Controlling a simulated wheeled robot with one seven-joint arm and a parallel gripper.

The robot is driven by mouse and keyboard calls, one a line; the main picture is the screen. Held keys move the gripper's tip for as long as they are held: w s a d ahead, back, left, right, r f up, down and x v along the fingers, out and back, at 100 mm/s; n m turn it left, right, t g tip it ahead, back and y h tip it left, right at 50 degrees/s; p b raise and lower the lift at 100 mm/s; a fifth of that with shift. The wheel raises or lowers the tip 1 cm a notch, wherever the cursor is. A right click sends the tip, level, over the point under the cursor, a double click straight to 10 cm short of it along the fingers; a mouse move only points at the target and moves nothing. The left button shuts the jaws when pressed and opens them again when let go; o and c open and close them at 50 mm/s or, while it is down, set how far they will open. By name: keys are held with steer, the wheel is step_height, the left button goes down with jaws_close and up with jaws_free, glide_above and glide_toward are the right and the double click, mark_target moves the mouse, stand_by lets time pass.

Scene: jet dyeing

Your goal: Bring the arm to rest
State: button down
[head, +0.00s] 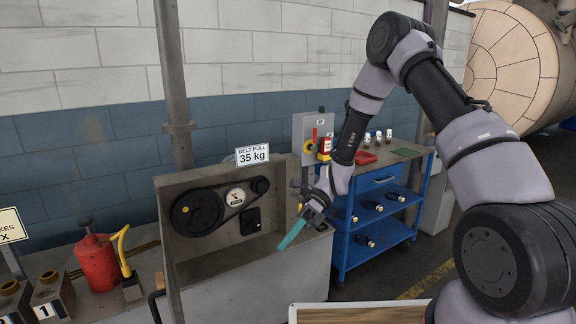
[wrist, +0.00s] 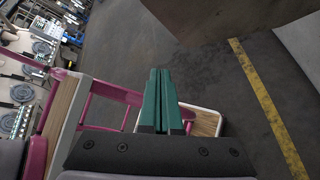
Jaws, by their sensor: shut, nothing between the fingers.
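My arm reaches from the right side of the head view, bent at the elbow, with the forearm hanging down. My gripper (head: 284,244) has green fingers that point down and left in front of the belt-drive stand. In the wrist view my gripper (wrist: 160,75) shows its two green fingers side by side, closed together with nothing between them. The fingertips appear apart from any surface.
A belt-drive stand (head: 185,268) with a 35 kg sign (head: 252,154) is beside the gripper. A blue cart (head: 345,252) stands behind it. A red hand pump (head: 97,262) is at left. A wood-topped board (head: 355,315) is below.

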steer(key=w+d+r+n+t+h, duration=0.15)
steer(key=d+r+n+t, duration=0.35)
steer(key=r, duration=0.5)
steer(key=w+d+r+n+t+h, duration=0.1)
steer(key=d+r+n+t+h, duration=0.15)
steer(key=d+r, duration=0.65)
steer(key=s+d+r+n+t+h, duration=0.1)
steer(key=s+d+r+n+t, duration=0.2)
steer(key=r, duration=0.5)
steer(key=s+d+r+n+t+h, duration=0.1)
steer(key=s+d+r+n+t, duration=0.3)
steer(key=s+d+r+t, duration=0.2)
step_height(320, 180, up, 2)
steer(key=shift+s+d+r+h, duration=0.15)
steer(key=shift+d+h, duration=0.15)
steer(key=shift+d, duration=0.8)
